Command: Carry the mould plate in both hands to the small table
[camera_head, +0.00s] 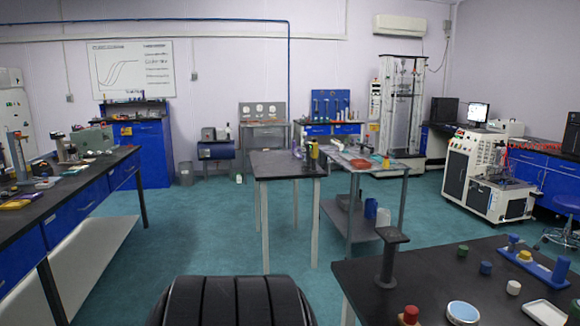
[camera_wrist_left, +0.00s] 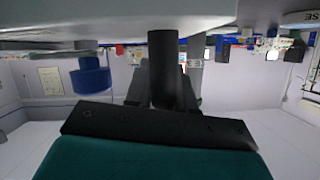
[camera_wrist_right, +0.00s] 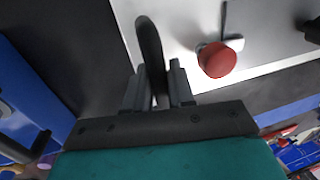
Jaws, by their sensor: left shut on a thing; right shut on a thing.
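The head view shows neither gripper and no part that I can tell for certain as the mould plate. In the left wrist view, which is upside down, my left gripper (camera_wrist_left: 166,88) is shut on a dark upright post (camera_wrist_left: 163,52) at a light grey surface (camera_wrist_left: 125,14). In the right wrist view my right gripper (camera_wrist_right: 158,86) is shut on a dark rounded bar (camera_wrist_right: 149,42) at the edge of a silvery surface (camera_wrist_right: 190,20). Whether post and bar are the plate's handles, I cannot tell. A dark-topped table (camera_head: 283,163) stands mid-room, possibly the small table.
A red knob (camera_wrist_right: 220,58) is near my right gripper, and a blue knob (camera_wrist_left: 91,76) near my left. A long bench (camera_head: 60,205) runs along the left. A bench with small parts (camera_head: 440,270) is at front right. Green floor (camera_head: 215,230) lies open between.

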